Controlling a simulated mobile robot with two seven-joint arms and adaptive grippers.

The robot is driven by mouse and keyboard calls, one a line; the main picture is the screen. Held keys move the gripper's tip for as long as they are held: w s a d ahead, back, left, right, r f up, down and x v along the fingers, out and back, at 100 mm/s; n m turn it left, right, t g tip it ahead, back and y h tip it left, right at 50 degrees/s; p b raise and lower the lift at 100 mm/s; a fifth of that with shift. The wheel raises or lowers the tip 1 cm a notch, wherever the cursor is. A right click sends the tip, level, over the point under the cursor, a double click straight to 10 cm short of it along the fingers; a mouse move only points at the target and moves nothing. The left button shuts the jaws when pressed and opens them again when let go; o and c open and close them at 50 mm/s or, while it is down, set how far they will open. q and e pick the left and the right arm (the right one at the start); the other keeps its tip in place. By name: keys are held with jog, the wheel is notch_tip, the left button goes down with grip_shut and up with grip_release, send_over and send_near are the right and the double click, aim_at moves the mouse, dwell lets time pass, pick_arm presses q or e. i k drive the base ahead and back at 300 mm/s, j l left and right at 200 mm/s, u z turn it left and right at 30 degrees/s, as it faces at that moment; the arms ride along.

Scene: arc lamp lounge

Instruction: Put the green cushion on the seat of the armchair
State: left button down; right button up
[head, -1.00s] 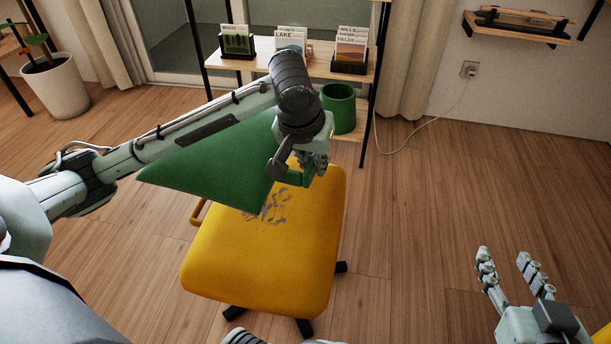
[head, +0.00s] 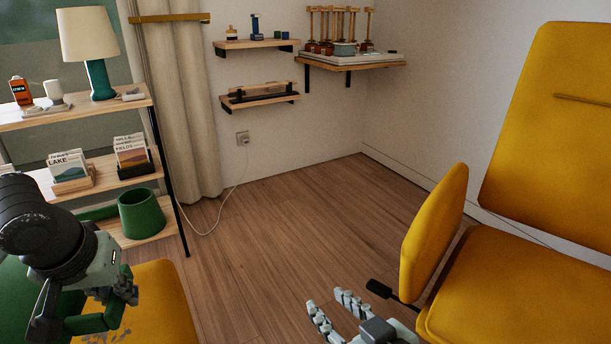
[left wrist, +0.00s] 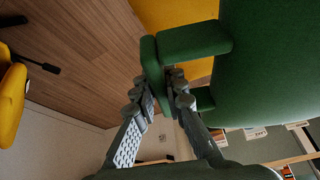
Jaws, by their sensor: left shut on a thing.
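The green cushion (head: 14,295) is at the left edge of the head view, mostly cut off or hidden by my left arm. It fills the right of the left wrist view (left wrist: 275,70). My left gripper (head: 118,296) is shut on the cushion's green handle-like loop (left wrist: 195,42), with the cushion beside the fingers. The yellow armchair (head: 560,110) stands at the right, with its backrest, one side arm and seat (head: 530,290) in view. The visible seat is bare. My right gripper (head: 333,303) is open and empty, left of the armchair.
A yellow stool seat (head: 165,300) is below my left gripper. A shelf unit (head: 140,100) with a lamp, cards and a green pot (head: 141,213) stands at the left. Wall shelves (head: 350,63) hang behind. Bare wooden floor (head: 290,230) lies between stool and armchair.

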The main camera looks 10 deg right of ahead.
aim_at(555, 320)
jog(key=z, duration=0.35)
jog(key=k+z, duration=0.15)
jog(key=z, duration=0.2)
jog(key=l+z, duration=0.1)
jog(key=z, duration=1.85)
jog(key=i+j+z, duration=0.15)
jog(key=j, duration=0.2)
jog(key=i+j+z, duration=0.2)
jog(key=j, duration=0.15)
jog(key=i+j, duration=0.15)
jog(key=j, duration=0.25)
